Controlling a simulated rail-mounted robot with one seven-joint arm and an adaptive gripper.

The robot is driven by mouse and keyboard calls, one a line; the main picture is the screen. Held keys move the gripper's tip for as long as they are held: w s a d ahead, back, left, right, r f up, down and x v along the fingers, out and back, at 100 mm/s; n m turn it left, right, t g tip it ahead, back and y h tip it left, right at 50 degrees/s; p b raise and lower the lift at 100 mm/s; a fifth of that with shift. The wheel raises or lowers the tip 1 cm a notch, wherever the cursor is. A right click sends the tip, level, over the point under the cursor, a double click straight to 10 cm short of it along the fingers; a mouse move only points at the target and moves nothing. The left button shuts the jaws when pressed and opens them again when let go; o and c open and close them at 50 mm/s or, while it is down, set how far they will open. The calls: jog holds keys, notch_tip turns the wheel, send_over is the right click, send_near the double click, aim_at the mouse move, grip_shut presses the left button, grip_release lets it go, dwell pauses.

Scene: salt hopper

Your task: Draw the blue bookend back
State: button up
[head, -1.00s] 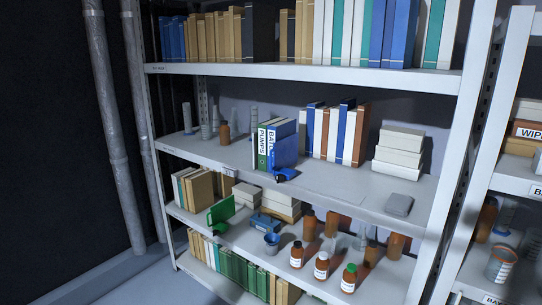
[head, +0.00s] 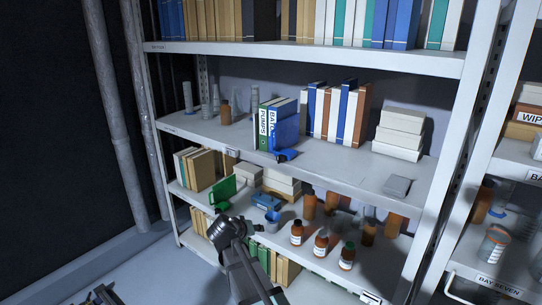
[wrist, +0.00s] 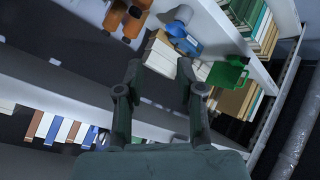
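The blue bookend (head: 287,137) stands upright on the middle shelf (head: 335,172) in the head view, at the right side of a short row of binders. Its dark blue foot sticks out toward the shelf's front edge. A green-and-white PUMPS binder (head: 263,128) and a blue-and-white binder (head: 273,124) stand to its left. My gripper (wrist: 159,72) is open and empty in the wrist view, its two fingers apart. It touches nothing that I can see. I cannot pick out the bookend for certain in the wrist view. In the head view, my arm is low, in front of the lower shelves.
Books (head: 337,112) and white boxes (head: 399,135) stand to the right on the middle shelf, with bare shelf between. A grey item (head: 397,186) lies near its front edge.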

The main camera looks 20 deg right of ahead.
jog(key=w+d+r+m+t+h, duration=0.1)
jog(key=w+r+m+t+h, duration=0.2)
jog(key=r, duration=1.1)
jog(key=w+d+r+m+t+h, duration=0.15)
jog(key=w+r, duration=0.25)
jog(key=r, duration=0.9)
jog(key=m+h+p, duration=0.1)
jog(key=m+p, duration=0.1)
jog(key=p, duration=0.4)
send_near(272, 134)
jog(key=x, duration=0.9)
jog(key=shift+w+d+f+t, duration=0.3)
jog(key=shift+w+d+t, duration=0.05)
jog(key=shift+w+d, duration=0.2)
jog(key=shift+c, duration=0.3)
jog(key=shift+a, duration=0.1)
grip_shut()
